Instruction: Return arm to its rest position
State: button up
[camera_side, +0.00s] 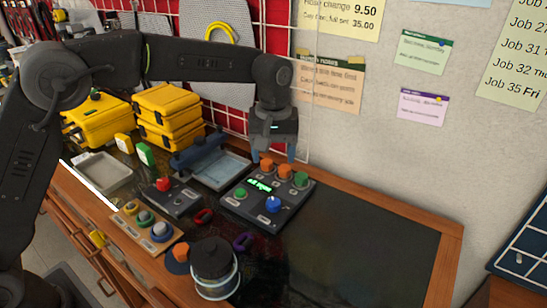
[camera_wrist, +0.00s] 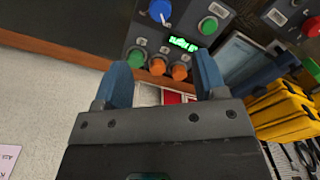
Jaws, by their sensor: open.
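My gripper (camera_side: 279,152) hangs from my arm, pointing down over the back edge of the regulator panel (camera_side: 250,213). In the wrist view my gripper (camera_wrist: 161,88) shows two blue fingers spread apart with nothing between them. The panel has a lit green display (camera_side: 260,185), a blue knob (camera_side: 272,204), orange knobs (camera_side: 285,171) and green buttons (camera_side: 240,194). In the wrist view the panel's display (camera_wrist: 183,43) and blue knob (camera_wrist: 160,11) lie beyond the fingertips. I cannot tell how far the fingertips are above the panel.
A small box with a red button (camera_side: 163,184), a press-like blue device (camera_side: 199,152) and stacked yellow cases (camera_side: 168,110) stand left of the panel. A dark bucket (camera_side: 213,265) stands at the front. The dark mat (camera_side: 370,245) at right is clear. A wall and red rack lie behind.

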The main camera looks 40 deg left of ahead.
jog(key=s+a+r+m+t, duration=0.2)
jog(key=s+a+r, duration=0.25)
jog(key=s, duration=0.25)
jog(key=s+a+r+m+t, duration=0.1)
jog(key=s+a+r+m, duration=0.1)
jog(key=s+a+r, duration=0.4)
jog(key=s+a+f+m+t, duration=0.1)
jog(key=s+f, duration=0.1)
jog(key=s, duration=0.5)
jog(key=s+f+m+t, duration=0.1)
jog(key=s+f+m, duration=0.1)
jog(key=s, duration=0.6)
jog(key=shift+s+a+f+t, duration=0.25)
jog(key=shift+a+f+t, duration=0.05)
jog(key=shift+a+f, duration=0.1)
